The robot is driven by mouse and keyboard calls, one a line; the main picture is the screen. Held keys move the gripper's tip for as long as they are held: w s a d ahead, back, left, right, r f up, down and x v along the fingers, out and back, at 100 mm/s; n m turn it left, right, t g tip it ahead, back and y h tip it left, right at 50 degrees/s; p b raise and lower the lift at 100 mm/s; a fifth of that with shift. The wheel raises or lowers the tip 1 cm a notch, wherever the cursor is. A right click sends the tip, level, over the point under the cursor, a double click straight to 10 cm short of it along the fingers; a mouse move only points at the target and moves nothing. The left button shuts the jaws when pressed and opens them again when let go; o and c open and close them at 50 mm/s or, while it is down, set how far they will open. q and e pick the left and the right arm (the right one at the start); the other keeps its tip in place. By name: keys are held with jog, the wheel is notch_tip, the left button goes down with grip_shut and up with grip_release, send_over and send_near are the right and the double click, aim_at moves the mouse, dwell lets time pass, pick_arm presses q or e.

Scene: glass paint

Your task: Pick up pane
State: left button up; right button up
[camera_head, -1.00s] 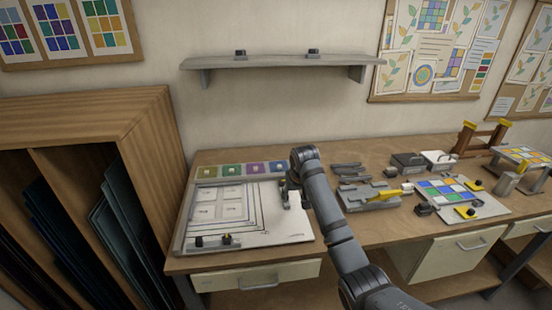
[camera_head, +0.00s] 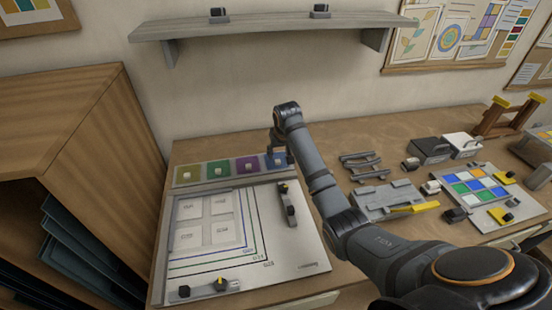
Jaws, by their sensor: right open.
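A row of coloured square panes lies in a grey strip along the back of the white marked board (camera_head: 300,255): yellow-olive (camera_head: 181,175), green (camera_head: 212,172), purple (camera_head: 242,170) and blue (camera_head: 287,164). Small pale knobs show on the panes. My right gripper (camera_head: 277,158) points down at the blue pane, its jaws open. It partly covers that pane, and I cannot tell whether the fingers touch it. My left gripper is not in view.
Dark clamps lie on the board's right side (camera_head: 288,205) and front edge (camera_head: 203,288). A grey fixture (camera_head: 385,200) and a coloured glass panel (camera_head: 472,187) lie to the right. A shelf (camera_head: 270,30) hangs above. A wooden rack (camera_head: 75,130) stands left.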

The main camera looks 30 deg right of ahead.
aim_at(278, 161)
jog(key=x, duration=0.3)
jog(key=shift+w+d, duration=0.1)
jog(key=shift+w, duration=0.15)
jog(key=shift+w+d+f+p, duration=0.1)
jog(key=shift+w+f+p, duration=0.2)
jog(key=shift+f+p, duration=0.1)
jog(key=x, duration=0.3)
jog(key=shift+w+d+f+p, duration=0.15)
jog(key=shift+d+f+p, duration=0.1)
jog(key=shift+f+p, duration=0.1)
jog(key=shift+w+f, duration=0.2)
jog(key=shift+f, duration=0.1)
jog(key=shift+s, duration=0.1)
jog(key=c, duration=0.4)
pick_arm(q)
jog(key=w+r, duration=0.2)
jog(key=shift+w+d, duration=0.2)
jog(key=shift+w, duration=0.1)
pick_arm(e)
grip_shut()
